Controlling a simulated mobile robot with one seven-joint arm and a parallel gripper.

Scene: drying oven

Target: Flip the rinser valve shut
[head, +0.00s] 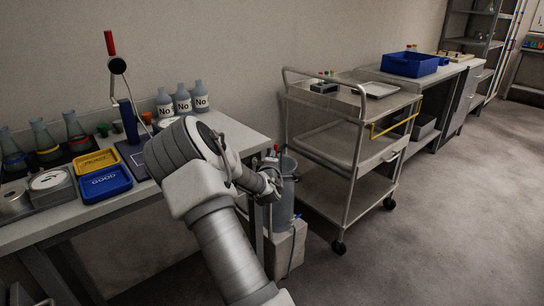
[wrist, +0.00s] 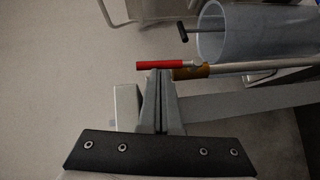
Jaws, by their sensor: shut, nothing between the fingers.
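The rinser valve shows in the wrist view as a red lever handle (wrist: 162,64) on a brass body (wrist: 190,72), fixed to a grey pipe (wrist: 262,66). The red handle lies nearly in line with the pipe, across the tips of my gripper (wrist: 159,73). The fingers are closed together with nothing between them, very close to the handle; I cannot tell whether they touch it. In the head view my gripper (head: 272,178) is at the right end of the bench, beside a grey bucket (head: 282,207). A small red part, likely the handle, shows above it.
The bucket stands on a pale block (head: 287,250). A metal trolley (head: 350,140) is close to the right. The bench (head: 45,230) on the left holds flasks, bottles, blue tray (head: 105,184), yellow tray (head: 96,162) and a red-handled lever device (head: 118,66). Floor at the right is open.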

